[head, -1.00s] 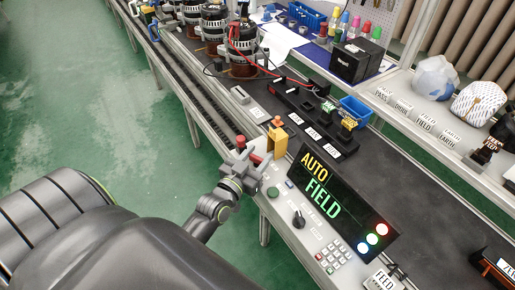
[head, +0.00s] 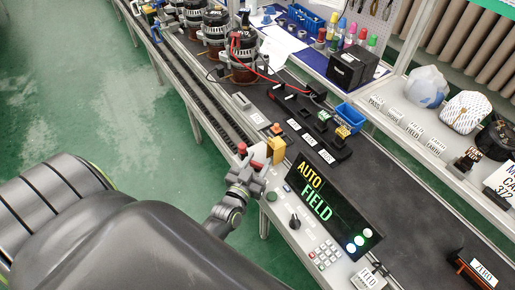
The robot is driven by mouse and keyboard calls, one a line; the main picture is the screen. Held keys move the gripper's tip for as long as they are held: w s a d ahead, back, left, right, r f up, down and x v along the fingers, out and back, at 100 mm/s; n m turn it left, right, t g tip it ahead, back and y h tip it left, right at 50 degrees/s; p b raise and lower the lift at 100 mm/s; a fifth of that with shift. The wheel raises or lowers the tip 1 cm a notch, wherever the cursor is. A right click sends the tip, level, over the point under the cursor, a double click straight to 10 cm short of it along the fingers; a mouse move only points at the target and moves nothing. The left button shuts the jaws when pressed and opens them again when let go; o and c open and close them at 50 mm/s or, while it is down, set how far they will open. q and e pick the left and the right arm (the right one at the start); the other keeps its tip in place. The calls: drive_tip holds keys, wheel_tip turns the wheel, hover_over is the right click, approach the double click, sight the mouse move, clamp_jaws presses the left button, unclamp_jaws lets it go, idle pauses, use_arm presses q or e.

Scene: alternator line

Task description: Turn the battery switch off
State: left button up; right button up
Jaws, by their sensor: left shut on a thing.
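My left gripper (head: 248,172) is at the near edge of the control panel, left of the yellow block. It is shut on a red part that I take to be the battery switch (head: 257,166), mostly hidden by the fingers. Another red knob (head: 241,148) shows just beyond the gripper. The angle of the switch cannot be made out. The display (head: 318,195) reads AUTO and FIELD. My right gripper is not in view.
The yellow block (head: 277,150) stands close to the right of the gripper. A green button (head: 271,196), a black selector knob (head: 295,221) and a keypad (head: 326,254) are on the panel nearby. Alternators (head: 243,62) stand on the line further back.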

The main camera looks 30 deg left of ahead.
use_arm(q)
drive_tip(key=o, duration=1)
drive_tip(key=shift+s, duration=0.1)
